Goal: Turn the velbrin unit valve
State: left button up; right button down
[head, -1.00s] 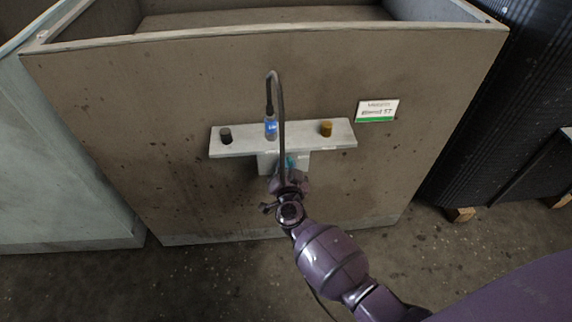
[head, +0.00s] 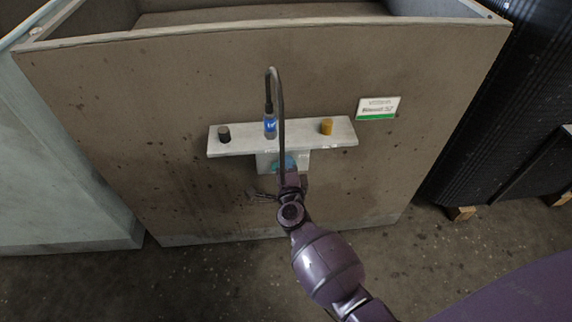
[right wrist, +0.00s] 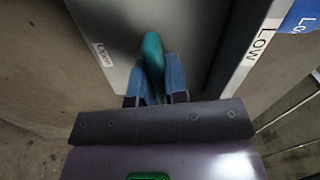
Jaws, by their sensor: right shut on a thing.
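The velbrin unit valve has a teal handle (right wrist: 152,50) on a pale grey box (head: 301,160) under the shelf of the brown housing. In the head view, a bit of teal (head: 284,161) shows just past my gripper. My right gripper (right wrist: 153,82) has its two blue fingers closed on either side of the handle, gripping its near end. In the head view my right gripper (head: 289,177) points up at the box, and my wrist hides most of the valve. My left gripper is out of view.
The pale shelf (head: 245,143) above the box carries a black knob (head: 223,134), a blue-labelled item (head: 270,127) with a dark hose (head: 281,100), and an amber knob (head: 326,127). A white-green sign (head: 378,108) is at right. The wall beside the box is bare.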

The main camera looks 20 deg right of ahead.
jog(key=shift+f+m, duration=0.2)
jog(key=shift+m, duration=0.4)
jog(key=c, duration=1.1)
grip_release()
jog(key=shift+r, duration=0.1)
jog(key=shift+c, duration=0.2)
jog(key=shift+s, duration=0.1)
jog(key=shift+s+a, duration=0.1)
jog(key=shift+s, duration=0.1)
jog(key=v, duration=1)
jog(key=shift+p, duration=0.45)
